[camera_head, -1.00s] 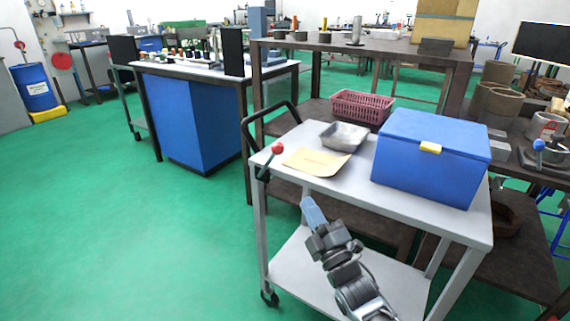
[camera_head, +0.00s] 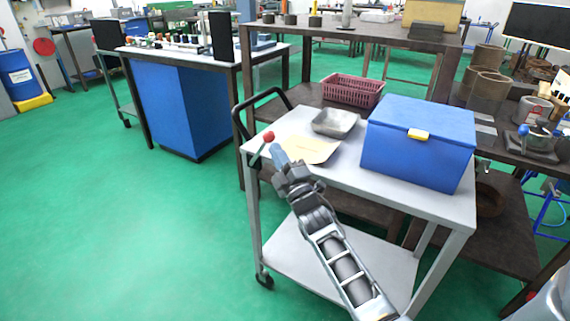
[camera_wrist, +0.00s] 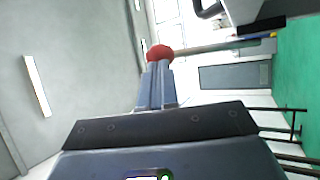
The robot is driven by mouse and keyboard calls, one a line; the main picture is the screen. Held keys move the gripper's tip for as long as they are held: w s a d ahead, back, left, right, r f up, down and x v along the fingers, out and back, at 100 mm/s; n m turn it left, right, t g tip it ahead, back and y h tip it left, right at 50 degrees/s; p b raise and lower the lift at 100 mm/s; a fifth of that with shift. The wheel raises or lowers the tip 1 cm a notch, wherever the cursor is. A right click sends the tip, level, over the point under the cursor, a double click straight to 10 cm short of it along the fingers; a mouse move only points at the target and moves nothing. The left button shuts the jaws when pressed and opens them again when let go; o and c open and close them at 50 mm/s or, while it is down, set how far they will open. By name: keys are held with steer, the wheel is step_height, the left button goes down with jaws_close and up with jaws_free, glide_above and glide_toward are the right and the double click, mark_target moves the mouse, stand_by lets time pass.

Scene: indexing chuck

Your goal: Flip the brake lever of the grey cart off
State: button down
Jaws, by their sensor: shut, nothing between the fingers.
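The grey cart (camera_head: 345,172) stands in front of me. Its brake lever, with a red knob (camera_head: 268,136) on a thin metal rod, is at the cart's left front corner, with the rod slanting down to the left from the knob in the head view. My gripper (camera_head: 277,152) is shut and empty, its blue fingertips close beside the knob. In the wrist view the red knob (camera_wrist: 160,53) is right at the tips of my shut fingers (camera_wrist: 157,72), with the rod running off to the right. I cannot tell whether they touch.
On the cart top are a blue box (camera_head: 415,145), a metal tray (camera_head: 335,123) and a paper envelope (camera_head: 312,150). A black push handle (camera_head: 236,110) rises at the cart's left end. Green floor (camera_head: 120,230) to the left is open.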

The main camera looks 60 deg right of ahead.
mark_target(266, 137)
steer(key=shift+w+d+r, duration=0.15)
steer(key=shift+w+d, duration=0.1)
steer(key=shift+w, duration=0.1)
steer(key=r+p, duration=0.1)
steer(key=p, duration=0.1)
steer(key=w+r+n+y+p, duration=0.1)
steer(key=p, duration=0.2)
steer(key=shift+w+r+g, duration=0.1)
steer(key=shift+g, duration=0.3)
steer(key=w+p, duration=0.1)
steer(key=p, duration=0.1)
steer(key=w+r+n+g+y+p, duration=0.1)
steer(key=shift+d+p, duration=0.1)
steer(key=shift+p, duration=0.25)
steer(key=w+r, duration=0.1)
steer(key=w, duration=0.6)
steer(key=shift+w+d+r+b, duration=0.2)
steer(key=shift+r+b, duration=0.2)
steer(key=shift+b, duration=0.05)
steer(key=shift+s, duration=0.1)
